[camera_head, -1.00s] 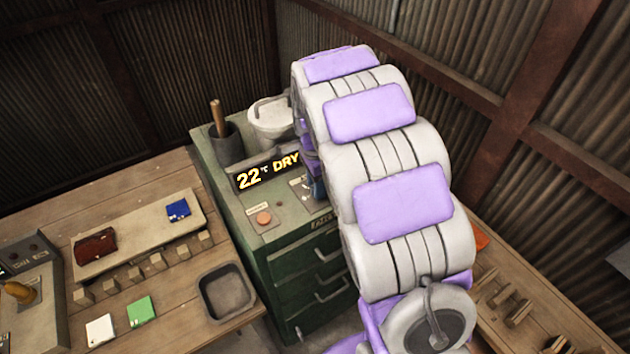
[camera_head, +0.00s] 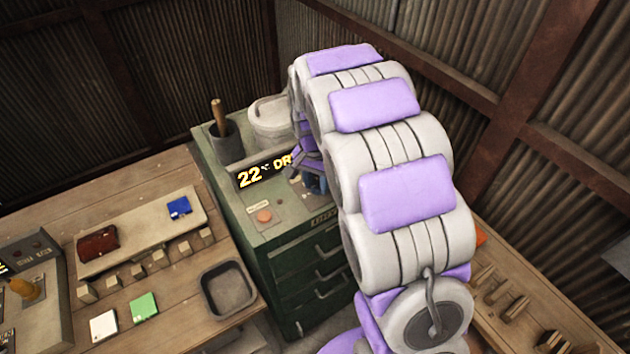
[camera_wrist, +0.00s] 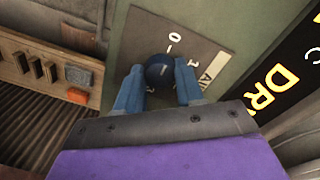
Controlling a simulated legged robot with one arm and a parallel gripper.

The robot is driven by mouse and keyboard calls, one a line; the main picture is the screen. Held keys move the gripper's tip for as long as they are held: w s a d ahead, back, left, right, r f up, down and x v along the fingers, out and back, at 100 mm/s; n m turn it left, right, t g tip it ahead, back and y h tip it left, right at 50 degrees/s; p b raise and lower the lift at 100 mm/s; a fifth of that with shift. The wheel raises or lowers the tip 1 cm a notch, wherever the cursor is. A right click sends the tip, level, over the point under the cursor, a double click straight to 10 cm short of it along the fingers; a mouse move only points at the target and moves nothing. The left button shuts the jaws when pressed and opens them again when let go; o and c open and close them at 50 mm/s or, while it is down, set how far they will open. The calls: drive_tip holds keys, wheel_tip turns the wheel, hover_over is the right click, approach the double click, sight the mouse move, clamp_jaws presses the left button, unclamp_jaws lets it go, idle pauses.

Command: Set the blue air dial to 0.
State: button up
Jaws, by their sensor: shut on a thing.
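The blue air dial (camera_wrist: 160,70) is a round knob on a grey plate (camera_wrist: 195,40) with the numbers 0 and 1 and a partly hidden AIR label. The 0 is above the knob and a 1 is to its right; I cannot tell clearly where its pointer sits. My gripper (camera_wrist: 159,84) has its blue fingers on either side of the knob, shut on it. In the head view my gripper (camera_head: 314,184) is over the green cabinet (camera_head: 262,225), mostly behind my arm, and the dial is hidden.
A lit display (camera_head: 264,170) reads 22 °C and partly hidden DRY behind my gripper. A wooden table (camera_head: 185,260) with a grey tray (camera_head: 228,290) stands left.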

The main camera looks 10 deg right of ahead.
sight(313, 183)
drive_tip(key=shift+w+r, duration=0.1)
drive_tip(key=shift+w, duration=0.05)
idle(0.4)
drive_tip(key=o, duration=0.9)
drive_tip(key=shift+w, duration=0.15)
drive_tip(key=shift+c, duration=0.2)
drive_tip(key=shift+o, duration=0.9)
wheel_tip(313, 183, up, 17)
drive_tip(key=shift+w+a+p, duration=0.15)
drive_tip(key=shift+a+p, duration=0.2)
